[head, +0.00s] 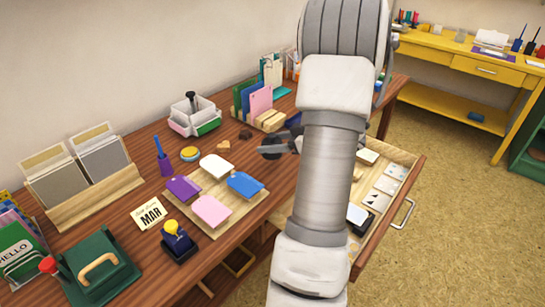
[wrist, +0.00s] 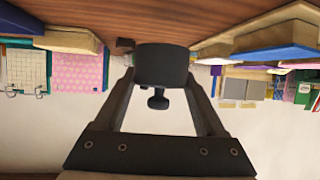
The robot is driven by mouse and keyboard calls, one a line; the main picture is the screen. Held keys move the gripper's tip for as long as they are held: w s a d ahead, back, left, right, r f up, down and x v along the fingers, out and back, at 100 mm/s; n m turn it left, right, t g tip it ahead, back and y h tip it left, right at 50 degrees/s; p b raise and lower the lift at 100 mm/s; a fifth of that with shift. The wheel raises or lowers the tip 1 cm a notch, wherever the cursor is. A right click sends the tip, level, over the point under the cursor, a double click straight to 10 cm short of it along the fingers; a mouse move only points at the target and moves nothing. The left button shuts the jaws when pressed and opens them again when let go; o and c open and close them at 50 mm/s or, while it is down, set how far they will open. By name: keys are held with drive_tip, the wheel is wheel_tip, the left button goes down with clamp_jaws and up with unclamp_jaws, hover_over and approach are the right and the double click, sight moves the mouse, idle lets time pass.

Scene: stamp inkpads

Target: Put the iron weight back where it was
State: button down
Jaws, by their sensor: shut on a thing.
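The iron weight (wrist: 161,66) is a dark, round block with a knob. My gripper (wrist: 162,80) is shut on it, with one finger on each side in the wrist view, which looks upside down. In the head view the weight (head: 271,141) is a dark shape by the desk's middle, behind the tag board, partly covered by my gripper (head: 274,149). I cannot tell whether the weight touches the desk. My arm hides the desk right of it.
A wooden board (head: 233,213) with several coloured tags lies at the front. An open drawer (head: 407,160) juts out at the right.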

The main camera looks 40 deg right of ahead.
drive_tip(key=shift+f+b, duration=1.05)
drive_tip(key=shift+f, duration=0.8)
drive_tip(key=shift+f, duration=0.15)
unclamp_jaws()
drive_tip(key=shift+f, duration=0.15)
drive_tip(key=shift+s+d+r, duration=0.1)
drive_tip(key=shift+s+r, duration=0.15)
drive_tip(key=shift+r, duration=0.15)
drive_tip(key=p+v, duration=0.4)
drive_tip(key=v, duration=0.7)
drive_tip(key=shift+s, duration=0.2)
